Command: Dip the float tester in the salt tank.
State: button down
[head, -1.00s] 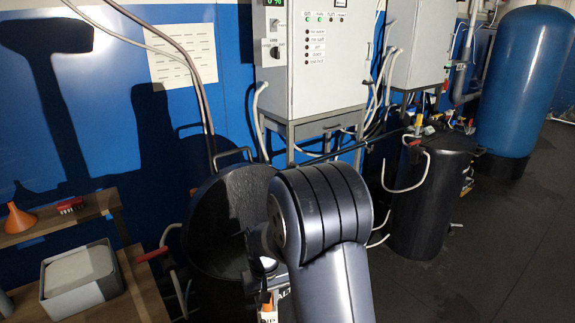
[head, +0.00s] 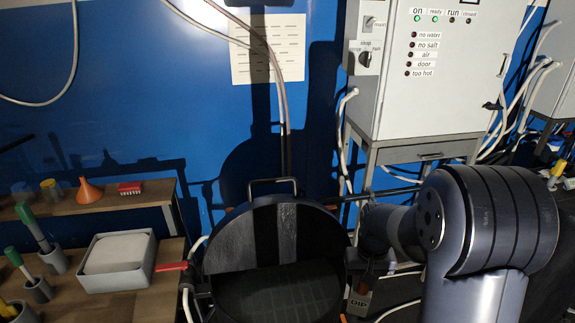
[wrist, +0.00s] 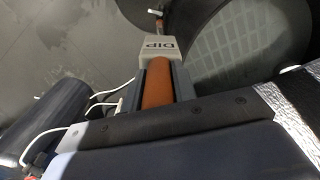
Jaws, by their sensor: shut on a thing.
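In the head view, the tester's DIP block (head: 360,303) hangs by the tank's right rim. I cannot tell whether it overlaps the opening. My arm hides part of that side.
A wooden bench on the left holds a grey box (head: 118,262), an orange funnel (head: 90,190), a red block (head: 129,188) and marker-like tools in cups. A red-handled valve (head: 171,266) is left of the tank. A control cabinet (head: 425,90) stands behind, with hoses hanging.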

jog(key=s+a+r+n, duration=0.2)
jog(key=a+r, duration=0.1)
jog(key=r, duration=0.6)
jog(key=s+a+r+n, duration=0.2)
jog(key=a+r, duration=0.2)
jog(key=r, duration=0.5)
jog(key=s+a+r+n, duration=0.2)
jog(key=s+a+r, duration=0.1)
jog(key=r, duration=0.5)
jog(key=shift+a+r, duration=0.4)
jog(key=shift+a, duration=0.1)
